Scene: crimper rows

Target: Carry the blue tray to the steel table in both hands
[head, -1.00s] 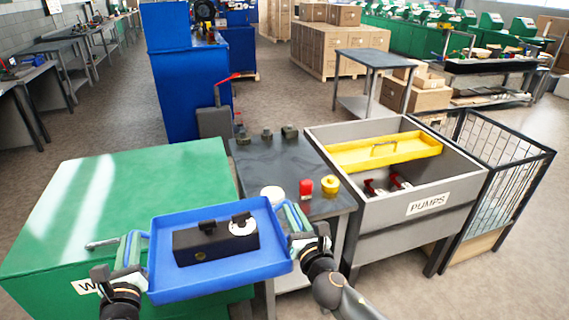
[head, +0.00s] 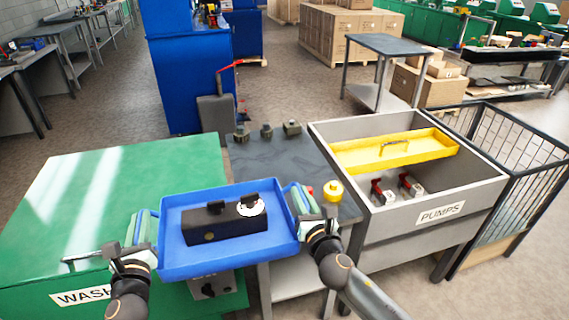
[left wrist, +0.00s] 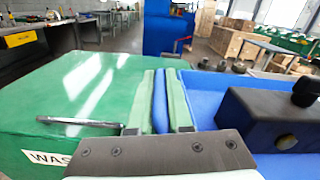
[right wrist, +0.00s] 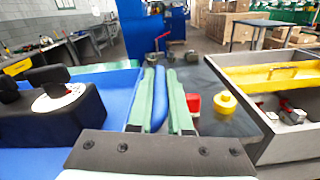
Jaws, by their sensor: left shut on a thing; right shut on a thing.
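The blue tray (head: 175,262) is held level in front of me, with a black box (head: 225,224) on it that has dark knobs and a white disc. My left gripper (head: 146,226) is shut on the tray's left handle, and my right gripper (head: 303,200) is shut on its right handle. Each wrist view shows the blue handle between green fingers, left (left wrist: 160,100) and right (right wrist: 161,98). A dark grey-topped table (head: 270,165) stands beyond the tray, partly hidden by it. Another grey-topped table (head: 385,45) stands farther back.
A green WASH cabinet (head: 90,200) lies left, under the tray's left side. The near grey table bears several dark pieces along its back, a yellow piece (head: 333,191) and a mostly hidden red piece (head: 310,190). The PUMPS bin (head: 400,225) and a wire cage (head: 520,170) stand right.

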